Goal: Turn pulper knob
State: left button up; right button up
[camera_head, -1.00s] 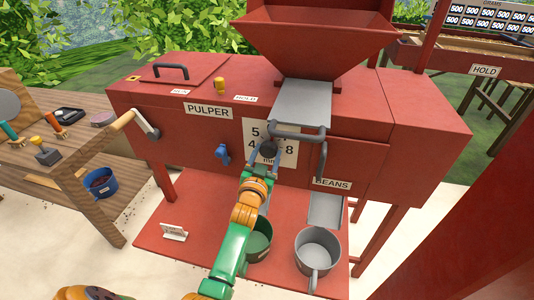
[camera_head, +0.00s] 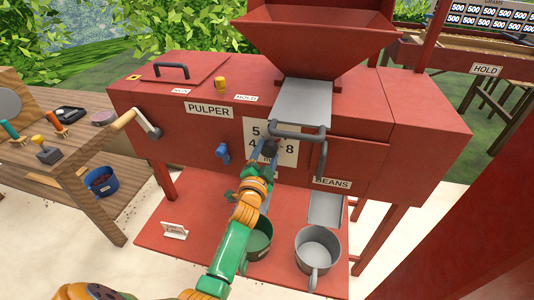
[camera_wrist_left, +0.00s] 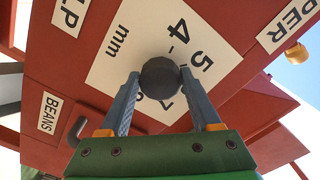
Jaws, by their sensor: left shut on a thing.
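The red pulper (camera_head: 170,107) stands in the middle, with a white dial plate (camera_head: 287,130) marked with numbers on its front. The dark round knob (camera_head: 269,149) sits on the dial plate; in the left wrist view the knob (camera_wrist_left: 160,77) is faceted and covers part of the scale. My left gripper (camera_head: 264,153) reaches up from below and is shut on the knob. In the left wrist view its two grey fingers (camera_wrist_left: 160,88) lie on either side of the knob, touching it. My right gripper is not in view.
A grey handle bar (camera_head: 298,137) juts out just above the knob. A blue knob (camera_head: 222,153) and a crank (camera_head: 143,124) are to the left. A green pot (camera_head: 258,240) and a grey mug (camera_head: 318,250) stand below on the red shelf.

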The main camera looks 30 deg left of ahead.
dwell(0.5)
pick_arm(q)
jog(key=o, duration=1.4)
jog(key=v, duration=0.7)
jog(key=shift+p, duration=0.4)
